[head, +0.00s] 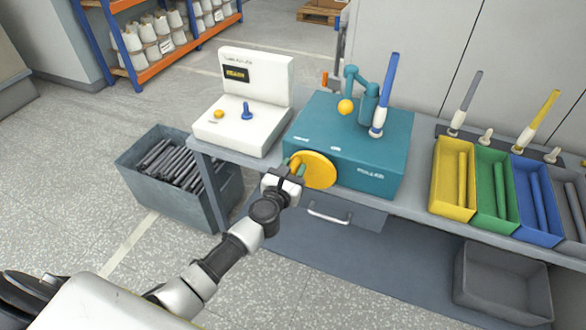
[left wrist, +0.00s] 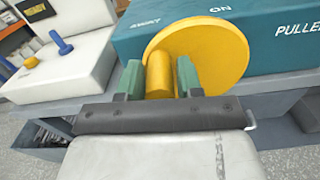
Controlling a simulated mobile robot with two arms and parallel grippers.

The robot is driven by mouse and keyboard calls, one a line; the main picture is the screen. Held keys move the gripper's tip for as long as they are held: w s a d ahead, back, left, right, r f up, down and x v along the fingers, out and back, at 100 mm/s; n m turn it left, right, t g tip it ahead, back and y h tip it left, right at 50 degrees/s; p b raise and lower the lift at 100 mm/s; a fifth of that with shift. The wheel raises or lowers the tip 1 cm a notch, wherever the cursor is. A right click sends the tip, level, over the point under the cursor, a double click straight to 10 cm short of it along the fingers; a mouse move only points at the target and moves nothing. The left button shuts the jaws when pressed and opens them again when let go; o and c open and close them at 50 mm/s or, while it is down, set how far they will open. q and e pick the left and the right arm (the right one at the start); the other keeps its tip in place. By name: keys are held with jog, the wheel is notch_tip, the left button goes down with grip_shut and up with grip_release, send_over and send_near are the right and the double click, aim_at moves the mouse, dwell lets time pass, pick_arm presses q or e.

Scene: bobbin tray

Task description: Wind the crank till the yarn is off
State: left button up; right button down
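The teal puller machine (head: 350,140) stands on the bench, with a round yellow crank disc (head: 319,172) on its front. The disc and its stubby yellow handle (left wrist: 159,76) show large in the left wrist view. My left gripper (head: 295,171) is at the handle, with its green fingers (left wrist: 160,80) on either side of it. I cannot tell whether both fingers press on the handle. My right gripper is not in view.
A white box (head: 240,110) with a small display and blue lever stands left of the machine. Yellow (head: 440,208), green, blue and grey trays with tubes line the right. A grey bin of dark rods (head: 150,190) sits on the floor. A drawer (head: 345,215) is below the disc.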

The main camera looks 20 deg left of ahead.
pick_arm(q)
jog(key=c, duration=0.5)
jog(key=shift+c, duration=0.2)
jog(key=shift+r, duration=0.1)
